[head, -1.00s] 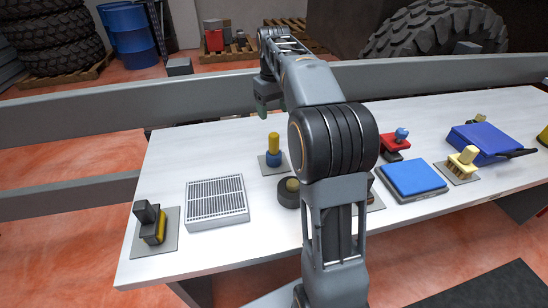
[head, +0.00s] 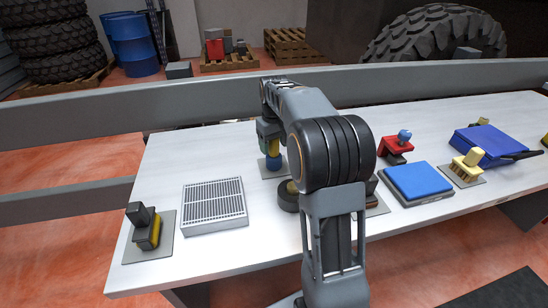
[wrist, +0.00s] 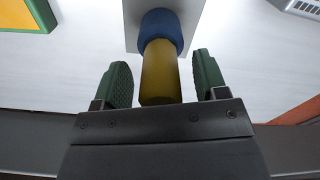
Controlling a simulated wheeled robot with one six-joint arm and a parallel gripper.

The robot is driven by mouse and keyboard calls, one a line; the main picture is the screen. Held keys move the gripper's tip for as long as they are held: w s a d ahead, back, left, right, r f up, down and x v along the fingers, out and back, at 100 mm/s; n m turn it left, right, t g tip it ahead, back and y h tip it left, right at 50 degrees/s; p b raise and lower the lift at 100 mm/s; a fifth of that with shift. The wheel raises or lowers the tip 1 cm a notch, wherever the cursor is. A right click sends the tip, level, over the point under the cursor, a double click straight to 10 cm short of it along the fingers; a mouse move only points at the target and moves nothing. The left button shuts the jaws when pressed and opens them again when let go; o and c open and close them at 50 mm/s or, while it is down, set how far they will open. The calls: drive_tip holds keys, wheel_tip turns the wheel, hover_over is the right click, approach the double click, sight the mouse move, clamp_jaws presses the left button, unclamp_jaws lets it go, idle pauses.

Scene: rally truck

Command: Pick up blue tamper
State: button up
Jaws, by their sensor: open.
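The blue tamper stands upright on a small grey plate (wrist: 133,40) on the white table. A gap shows between the handle and each finger, wider on the right. In the head view my gripper (head: 268,140) is just over the blue base and hides most of the handle.
A grey grille (head: 214,205) lies to the left, beyond it a black-and-yellow tool (head: 144,228) on a plate. A dark round tool (head: 287,197) stands close in front of the tamper. A blue pad (head: 416,181) and a red block (head: 396,150) are right.

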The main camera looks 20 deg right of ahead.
drive_tip(key=shift+f, duration=0.6)
drive_tip(key=shift+c, duration=0.2)
clamp_jaws()
